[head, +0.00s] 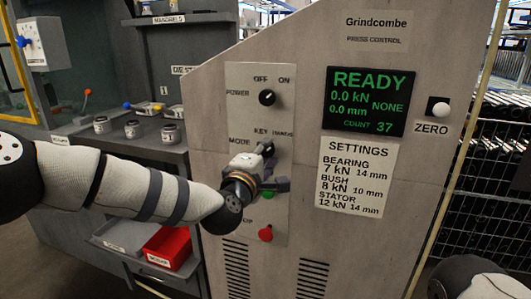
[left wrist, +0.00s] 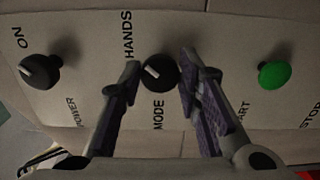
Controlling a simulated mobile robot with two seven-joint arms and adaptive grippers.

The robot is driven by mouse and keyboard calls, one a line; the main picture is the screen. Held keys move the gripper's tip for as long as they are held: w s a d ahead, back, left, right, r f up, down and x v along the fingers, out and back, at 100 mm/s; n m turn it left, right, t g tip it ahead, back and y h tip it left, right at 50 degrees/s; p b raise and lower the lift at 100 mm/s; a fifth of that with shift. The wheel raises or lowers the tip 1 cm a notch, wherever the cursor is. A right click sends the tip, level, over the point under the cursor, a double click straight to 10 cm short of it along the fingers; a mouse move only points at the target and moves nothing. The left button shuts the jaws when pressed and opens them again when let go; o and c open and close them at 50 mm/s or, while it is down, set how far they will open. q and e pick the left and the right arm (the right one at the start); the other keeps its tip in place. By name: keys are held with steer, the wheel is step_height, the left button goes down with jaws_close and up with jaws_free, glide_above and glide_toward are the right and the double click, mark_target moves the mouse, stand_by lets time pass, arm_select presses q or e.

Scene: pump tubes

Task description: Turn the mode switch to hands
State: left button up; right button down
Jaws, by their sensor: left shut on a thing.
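The mode switch is a round black knob (left wrist: 160,72) with a white mark, on the grey control panel. In the left wrist view its mark slants to the upper left, toward the side of the HANDS label (left wrist: 128,35). My left gripper (left wrist: 164,74) is shut on the knob, one finger on each side. In the head view the left gripper (head: 274,166) is at the panel below the words KEY and HANDS and hides the knob. The KEY label is hidden in the left wrist view. My right gripper is not in view.
The power knob (head: 267,97) is above. A green button (left wrist: 275,75) sits close below the gripper, and a red button (head: 265,233) lower down. A display (head: 365,101) reads READY. A white zero button (head: 440,109) is at the right. A grey bench with bins stands left.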

arm_select(q)
steer(key=shift+m, duration=0.3)
steer(key=o, duration=1.1)
steer(key=shift+o, duration=0.2)
